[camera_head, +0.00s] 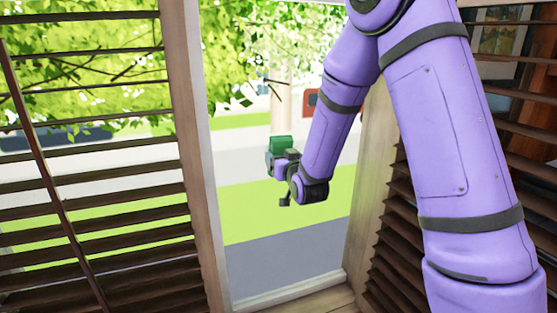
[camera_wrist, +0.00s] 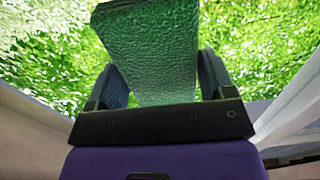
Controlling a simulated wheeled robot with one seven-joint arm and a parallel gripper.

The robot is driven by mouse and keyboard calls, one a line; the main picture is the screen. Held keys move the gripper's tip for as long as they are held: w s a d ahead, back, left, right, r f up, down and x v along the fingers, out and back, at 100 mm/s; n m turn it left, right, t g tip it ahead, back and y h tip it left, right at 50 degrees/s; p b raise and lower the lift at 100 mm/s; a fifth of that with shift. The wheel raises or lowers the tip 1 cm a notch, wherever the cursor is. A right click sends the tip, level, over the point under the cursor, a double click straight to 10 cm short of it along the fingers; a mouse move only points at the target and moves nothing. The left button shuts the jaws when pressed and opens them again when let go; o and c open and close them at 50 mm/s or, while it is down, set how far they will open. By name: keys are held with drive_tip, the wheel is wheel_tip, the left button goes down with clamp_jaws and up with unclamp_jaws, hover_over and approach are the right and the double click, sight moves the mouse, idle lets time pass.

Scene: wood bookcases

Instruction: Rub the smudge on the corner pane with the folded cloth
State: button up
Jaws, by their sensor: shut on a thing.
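The folded cloth (camera_head: 281,143) is a small green block in the head view, held up at the end of my arm. My gripper (camera_head: 278,160) is shut on it, in front of the bright window pane (camera_head: 285,262) between two shutters. In the wrist view the cloth (camera_wrist: 155,50) is green and textured, standing up between the two dark fingers of my gripper (camera_wrist: 162,75). I cannot tell whether the cloth touches the glass. I cannot make out a smudge on the pane; my arm covers part of the right side.
Slatted wooden shutters stand at the left (camera_head: 95,190) and right (camera_head: 395,255), with the right one partly behind my arm. A wooden post (camera_head: 190,120) edges the pane at left, and a sill (camera_head: 300,300) runs below. Trees, grass and paving show outside.

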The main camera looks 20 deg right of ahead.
drive_tip(key=d, duration=0.6)
drive_tip(key=shift+w+d, duration=0.15)
drive_tip(key=shift+d, duration=0.25)
idle(0.3)
drive_tip(key=a, duration=1.1)
idle(0.9)
drive_tip(key=s, duration=0.6)
idle(0.5)
drive_tip(key=shift+s, duration=0.1)
